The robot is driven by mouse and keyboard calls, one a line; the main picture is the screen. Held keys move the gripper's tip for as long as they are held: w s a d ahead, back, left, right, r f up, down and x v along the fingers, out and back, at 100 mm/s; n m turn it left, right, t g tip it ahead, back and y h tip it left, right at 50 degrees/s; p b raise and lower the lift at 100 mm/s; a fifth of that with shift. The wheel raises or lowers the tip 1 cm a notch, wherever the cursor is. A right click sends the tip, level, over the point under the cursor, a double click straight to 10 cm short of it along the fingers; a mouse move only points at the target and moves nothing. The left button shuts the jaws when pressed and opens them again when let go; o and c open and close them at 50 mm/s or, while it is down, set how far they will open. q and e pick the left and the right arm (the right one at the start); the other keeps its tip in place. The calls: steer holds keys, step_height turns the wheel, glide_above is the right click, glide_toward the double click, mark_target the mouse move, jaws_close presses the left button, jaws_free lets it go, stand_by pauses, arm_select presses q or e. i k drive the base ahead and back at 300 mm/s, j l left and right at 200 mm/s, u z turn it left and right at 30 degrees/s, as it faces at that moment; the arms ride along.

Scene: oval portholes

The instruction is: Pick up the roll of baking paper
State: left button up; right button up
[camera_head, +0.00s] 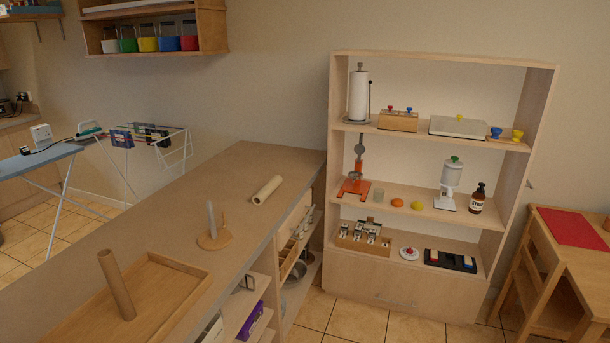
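A pale beige roll (267,190), which looks like the roll of baking paper, lies on its side on the long wooden counter (255,158), toward its far end. It lies at a slant, with its near end toward me. Nothing touches it and nothing covers it. Neither of my grippers is in view.
On the counter, a wooden tray (187,270) holds an upright brown tube (116,285), and a round wooden stand (214,240) has a grey peg. A shelf unit (400,290) holds a paper towel roll (358,95) and several other things. Counter around the roll is clear.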

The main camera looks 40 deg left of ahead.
mark_target(264, 193)
steer(key=i+j+u, duration=0.1)
steer(key=i+u, duration=0.7)
steer(key=i+l+u, duration=0.2)
steer(key=i+u, duration=0.2)
steer(key=i+l+u, duration=0.4)
steer(key=k+j, duration=0.1)
